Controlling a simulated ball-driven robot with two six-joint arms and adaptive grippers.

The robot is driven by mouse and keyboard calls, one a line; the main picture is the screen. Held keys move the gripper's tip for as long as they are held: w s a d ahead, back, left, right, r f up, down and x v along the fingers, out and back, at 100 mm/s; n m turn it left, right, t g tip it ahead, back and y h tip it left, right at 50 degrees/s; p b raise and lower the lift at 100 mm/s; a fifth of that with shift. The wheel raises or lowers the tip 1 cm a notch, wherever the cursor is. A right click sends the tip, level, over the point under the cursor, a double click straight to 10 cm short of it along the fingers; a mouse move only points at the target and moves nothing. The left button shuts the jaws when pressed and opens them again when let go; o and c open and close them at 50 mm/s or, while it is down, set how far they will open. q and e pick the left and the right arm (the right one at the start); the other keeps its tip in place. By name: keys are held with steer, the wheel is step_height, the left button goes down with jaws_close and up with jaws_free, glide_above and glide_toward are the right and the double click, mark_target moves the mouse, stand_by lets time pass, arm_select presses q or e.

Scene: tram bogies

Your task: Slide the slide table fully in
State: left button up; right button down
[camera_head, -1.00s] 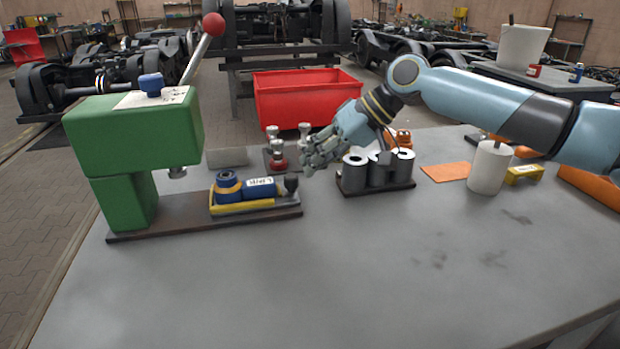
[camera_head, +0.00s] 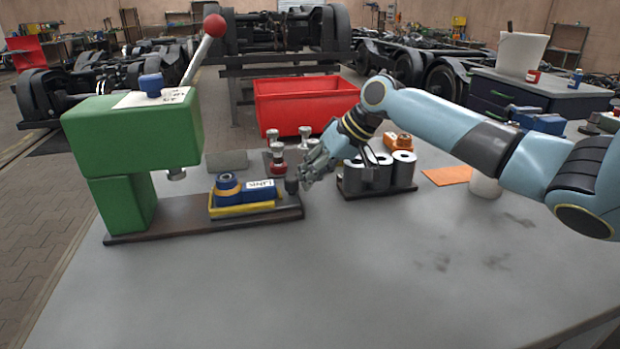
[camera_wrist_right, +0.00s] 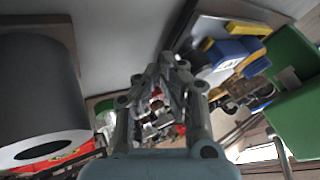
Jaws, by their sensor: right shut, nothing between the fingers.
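The slide table (camera_head: 229,212) is a yellow-edged plate on the dark base rail (camera_head: 170,224) of the green press (camera_head: 135,135). The table lies to the right of the press ram (camera_head: 176,174). My right gripper (camera_head: 306,178) is shut and empty, just right of the knob; whether it touches the knob I cannot tell. The right wrist view shows its closed fingers (camera_wrist_right: 158,85). My left gripper is not in view.
A rack of grey cylinders (camera_head: 377,190) stands close to the right of my right gripper. A red bin (camera_head: 300,100) is beyond. The front of the grey workbench (camera_head: 330,290) is clear.

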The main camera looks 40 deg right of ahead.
mark_target(267, 180)
steer(key=shift+w+a+f, duration=0.1)
stand_by(0.3)
steer(key=w+a, duration=0.1)
steer(key=a, duration=0.1)
steer(key=w+a+p, duration=0.1)
steer(key=w+a, duration=0.1)
steer(key=a, duration=0.1)
steer(key=w+a, duration=0.1)
steer(key=a, duration=0.2)
steer(key=shift+w+p, duration=0.2)
steer(key=shift+p, duration=0.2)
